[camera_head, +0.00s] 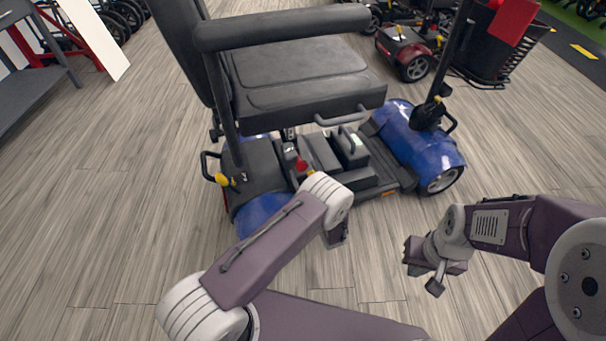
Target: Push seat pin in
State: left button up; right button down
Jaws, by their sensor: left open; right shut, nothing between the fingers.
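A blue and black mobility scooter (415,135) stands ahead with its black seat (300,75) above its deck. A small red part (301,164) shows below the seat, near the seat post; I cannot tell whether it is the seat pin. The post is mostly hidden by the seat. My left gripper (337,234) is open, partly hidden by its arm, and appears in front of the scooter's near side. My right gripper (420,264) is shut and empty, over the floor to the right, apart from the scooter.
A yellow knob (222,180) is at the scooter's rear left. A red scooter (405,50) and a black basket (490,45) stand behind. A grey table (35,85) is at far left. The wooden floor (110,190) at left is clear.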

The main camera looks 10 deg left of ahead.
aim_at(302, 167)
pick_arm(q)
jog(key=shift+x, duration=1)
pick_arm(e)
jog(key=shift+f, duration=0.6)
